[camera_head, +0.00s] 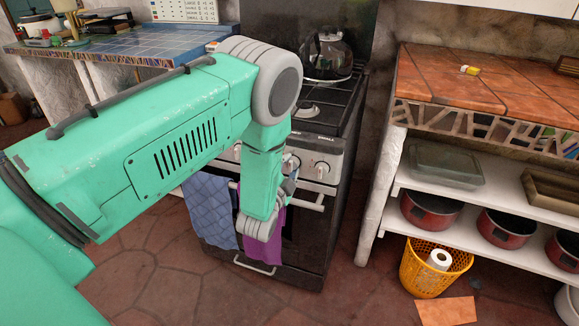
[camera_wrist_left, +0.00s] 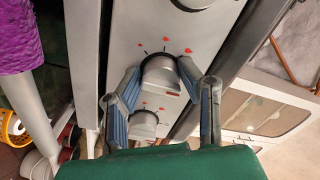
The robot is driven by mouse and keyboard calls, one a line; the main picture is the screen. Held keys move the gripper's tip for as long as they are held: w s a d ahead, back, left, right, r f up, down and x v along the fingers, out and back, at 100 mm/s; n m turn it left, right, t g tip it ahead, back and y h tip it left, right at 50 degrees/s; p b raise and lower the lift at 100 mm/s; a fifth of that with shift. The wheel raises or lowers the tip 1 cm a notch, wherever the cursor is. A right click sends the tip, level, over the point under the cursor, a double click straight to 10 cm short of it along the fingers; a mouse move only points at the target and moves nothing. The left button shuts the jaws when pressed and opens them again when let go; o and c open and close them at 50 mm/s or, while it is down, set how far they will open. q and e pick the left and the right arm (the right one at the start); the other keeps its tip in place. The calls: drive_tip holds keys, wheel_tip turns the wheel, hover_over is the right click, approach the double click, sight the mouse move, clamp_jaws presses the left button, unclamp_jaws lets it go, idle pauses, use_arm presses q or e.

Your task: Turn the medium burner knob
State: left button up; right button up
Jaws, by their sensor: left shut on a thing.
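The stove's front panel carries a row of round silver knobs. In the wrist view, my left gripper (camera_wrist_left: 160,73) has its two blue-padded fingers on opposite sides of one knob (camera_wrist_left: 161,79), shut on it. A second knob (camera_wrist_left: 144,122) lies below it, and a third (camera_wrist_left: 193,3) is cut off at the top edge. In the head view, my left gripper (camera_head: 293,182) is at the stove front, mostly hidden behind my arm, near a knob (camera_head: 291,163). Another knob (camera_head: 322,170) is free to its right. The knob labels are too small to read. My right gripper is not in view.
A glass kettle (camera_head: 328,52) stands on the stove top. A blue towel (camera_head: 209,205) and a purple towel (camera_head: 276,225) hang on the oven handle (camera_head: 308,205) below the knobs. Shelves with red pots (camera_head: 432,210) stand to the right, with a yellow basket (camera_head: 412,268) on the floor.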

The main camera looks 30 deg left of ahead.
use_arm(q)
drive_tip(key=shift+d+f, duration=0.15)
drive_tip(key=shift+d, duration=0.1)
drive_tip(key=o, duration=1.1)
drive_tip(key=shift+o, duration=0.2)
drive_tip(key=shift+s, duration=0.15)
drive_tip(key=v, duration=1.1)
drive_tip(key=shift+s, duration=0.35)
drive_tip(key=s+d+f+n+g+h, duration=0.3)
drive_tip(key=s+f+n+g, duration=0.2)
drive_tip(key=s+f+g, duration=0.55)
drive_tip(key=s+d+f+n+g, duration=0.1)
drive_tip(key=s+n+g, duration=0.1)
drive_tip(key=s, duration=0.6)
drive_tip(key=s+d+f+n+g+h, duration=0.1)
drive_tip(key=s+g, duration=0.3)
drive_tip(key=s, duration=0.5)
drive_tip(key=shift+s+d+f+n, duration=0.2)
drive_tip(key=shift+d+f+n, duration=0.2)
drive_tip(key=shift+d+f, duration=0.35)
